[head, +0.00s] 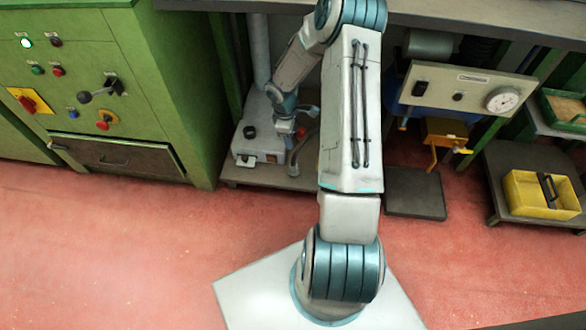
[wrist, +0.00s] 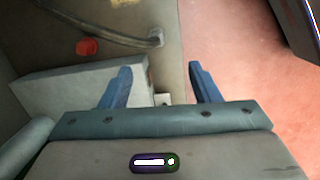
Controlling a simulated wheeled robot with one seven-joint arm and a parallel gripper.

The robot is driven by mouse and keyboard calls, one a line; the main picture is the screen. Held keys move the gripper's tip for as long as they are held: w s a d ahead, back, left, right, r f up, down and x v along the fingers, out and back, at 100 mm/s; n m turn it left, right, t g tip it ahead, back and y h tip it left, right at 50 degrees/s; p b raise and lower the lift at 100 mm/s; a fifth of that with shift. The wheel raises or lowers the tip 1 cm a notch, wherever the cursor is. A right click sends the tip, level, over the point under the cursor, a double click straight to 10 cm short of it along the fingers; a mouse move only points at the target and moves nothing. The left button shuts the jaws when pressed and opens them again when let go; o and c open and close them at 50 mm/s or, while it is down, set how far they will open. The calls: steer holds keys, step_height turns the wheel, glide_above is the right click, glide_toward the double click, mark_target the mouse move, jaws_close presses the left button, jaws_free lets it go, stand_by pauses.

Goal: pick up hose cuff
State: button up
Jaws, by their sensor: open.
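In the wrist view a dark, ribbed hose (wrist: 105,27) runs in from the upper left and ends in a short grey cuff (wrist: 155,37), which I take to be the hose cuff. It lies on a brownish-grey surface, ahead of the fingertips and apart from them. My gripper (wrist: 160,84) is open, its two blue fingers spread with nothing held between them. In the head view my gripper (head: 289,132) hangs low beside the pale box under the bench. A grey hose-like piece with a thick end (head: 293,169) shows just below it; my arm hides part of this area.
The pale box (head: 258,143) has a black knob and stands on a low shelf (head: 235,176). A green control cabinet (head: 150,70) stands left. A gauge panel (head: 463,90) and a yellow crate (head: 540,208) are at right. Red floor (head: 120,250) is clear in front.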

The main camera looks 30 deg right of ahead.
steer(key=n+y, duration=0.2)
glide_above(293, 169)
steer(key=w, duration=0.1)
step_height(293, 169, down, 10)
step_height(293, 169, down, 8)
steer(key=shift+d+f+b, duration=0.1)
steer(key=shift+d+b, duration=0.05)
steer(key=shift+b, duration=1.1)
steer(key=shift+w+d+f+b, duration=0.15)
steer(key=shift+f+b, duration=0.6)
steer(key=shift+f, duration=0.8)
steer(key=shift+d+f+b, duration=0.1)
steer(key=shift+f+b, duration=0.65)
steer(key=shift+f, duration=0.75)
steer(key=c, duration=0.8)
steer(key=shift+r, duration=0.1)
steer(key=shift+c, duration=0.2)
